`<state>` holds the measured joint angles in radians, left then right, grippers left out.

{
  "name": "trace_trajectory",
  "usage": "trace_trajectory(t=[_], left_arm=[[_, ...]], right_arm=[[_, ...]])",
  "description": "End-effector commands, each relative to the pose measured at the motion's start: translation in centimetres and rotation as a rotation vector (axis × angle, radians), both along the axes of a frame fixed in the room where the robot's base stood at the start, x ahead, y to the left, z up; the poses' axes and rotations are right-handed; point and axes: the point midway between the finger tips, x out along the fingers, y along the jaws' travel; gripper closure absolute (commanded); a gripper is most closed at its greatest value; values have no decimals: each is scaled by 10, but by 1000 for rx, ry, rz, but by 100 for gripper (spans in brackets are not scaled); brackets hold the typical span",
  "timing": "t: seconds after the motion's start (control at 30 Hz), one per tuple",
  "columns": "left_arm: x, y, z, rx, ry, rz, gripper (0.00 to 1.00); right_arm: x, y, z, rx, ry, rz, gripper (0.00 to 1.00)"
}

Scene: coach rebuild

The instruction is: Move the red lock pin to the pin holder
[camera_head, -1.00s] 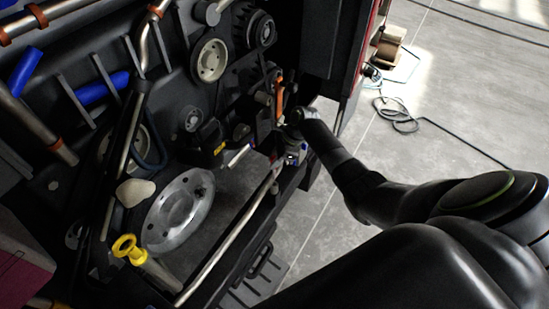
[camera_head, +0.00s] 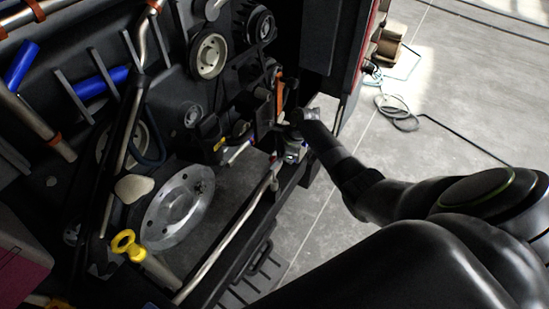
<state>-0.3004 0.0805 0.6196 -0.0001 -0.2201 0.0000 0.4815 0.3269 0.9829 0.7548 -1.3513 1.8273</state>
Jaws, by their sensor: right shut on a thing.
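My right gripper (camera_head: 286,131) is inside the right end of the open engine bay, close to dark brackets. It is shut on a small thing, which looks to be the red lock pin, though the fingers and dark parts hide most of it. An upright orange-red strip (camera_head: 279,88) shows just above the gripper; I cannot tell whether it belongs to the pin or to the bay. I cannot make out the pin holder for certain. My left gripper is not in view.
The bay holds a pale pulley (camera_head: 208,56), a grey metal disc (camera_head: 178,209), a yellow ring-headed part (camera_head: 127,246) and a long metal pipe (camera_head: 228,242) along its front edge. A dark cable (camera_head: 397,116) lies on the floor at right.

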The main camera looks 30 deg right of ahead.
Motion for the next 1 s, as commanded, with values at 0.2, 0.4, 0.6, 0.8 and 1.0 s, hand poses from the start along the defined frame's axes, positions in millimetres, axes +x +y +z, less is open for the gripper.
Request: trace_trajectory(t=[0.2, 0.4, 0.6, 0.8, 1.0], left_arm=[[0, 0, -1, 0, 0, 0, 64], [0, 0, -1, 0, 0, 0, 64], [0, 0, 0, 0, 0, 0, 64], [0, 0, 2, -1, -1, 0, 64], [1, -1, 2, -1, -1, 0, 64]], right_arm=[[1, 0, -3, 0, -2, 0, 100], [0, 0, -3, 0, -2, 0, 100], [0, 0, -4, 0, -2, 0, 100], [0, 0, -9, -1, -1, 0, 100], [0, 0, -9, -1, -1, 0, 100]])
